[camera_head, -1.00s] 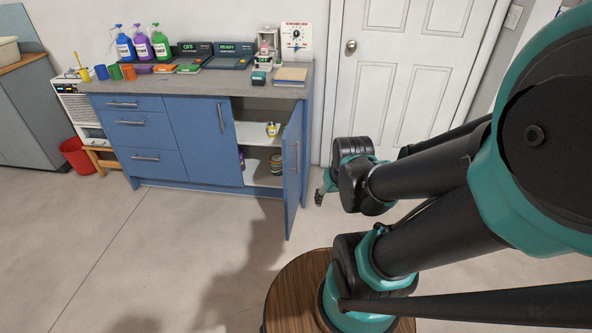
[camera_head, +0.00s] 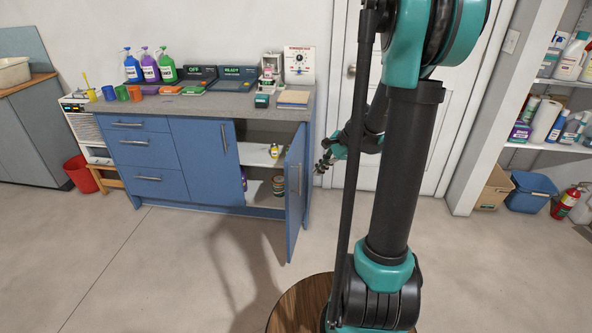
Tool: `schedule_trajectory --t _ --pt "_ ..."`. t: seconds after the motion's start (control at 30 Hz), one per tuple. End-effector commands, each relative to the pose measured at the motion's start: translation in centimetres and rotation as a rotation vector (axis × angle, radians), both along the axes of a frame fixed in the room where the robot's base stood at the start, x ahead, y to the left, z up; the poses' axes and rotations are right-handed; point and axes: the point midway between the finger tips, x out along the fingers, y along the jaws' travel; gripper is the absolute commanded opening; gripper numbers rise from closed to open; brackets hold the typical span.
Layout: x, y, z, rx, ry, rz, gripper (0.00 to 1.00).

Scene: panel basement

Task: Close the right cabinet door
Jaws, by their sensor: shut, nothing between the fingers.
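The right cabinet door (camera_head: 295,192) is blue with a vertical metal handle. It stands wide open, swung out toward me from the right end of the blue cabinet (camera_head: 152,150). The opening shows a white shelf (camera_head: 262,156) with a few small items on it and below it. My gripper (camera_head: 324,162) is small in the picture, just right of the open door and the cabinet's right side. Its fingers look closed and hold nothing. It appears apart from the door, though the depth between them is hard to judge.
The counter (camera_head: 230,104) carries spray bottles, cups, panels and a small machine. A red bin (camera_head: 80,174) stands left of the cabinet. A white door is behind my arm. Shelves, a box, a blue bin (camera_head: 530,192) and a fire extinguisher (camera_head: 566,203) are at right. Floor before the cabinet is clear.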

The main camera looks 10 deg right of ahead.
Motion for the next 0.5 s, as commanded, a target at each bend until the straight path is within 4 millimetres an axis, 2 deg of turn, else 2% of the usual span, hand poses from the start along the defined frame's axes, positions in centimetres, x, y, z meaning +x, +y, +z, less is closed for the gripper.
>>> schedule_trajectory --t 0.03,0.2,0.33,0.5 --pt "1.8 -0.7 -0.2 0.052 0.038 -0.068 0.00" --pt "6.1 -2.4 -0.7 0.229 0.177 -0.273 0.00" --pt "8.0 -3.4 -1.1 0.316 0.252 -0.367 0.00" --pt "9.0 -3.7 -1.4 0.362 0.295 -0.414 0.00"
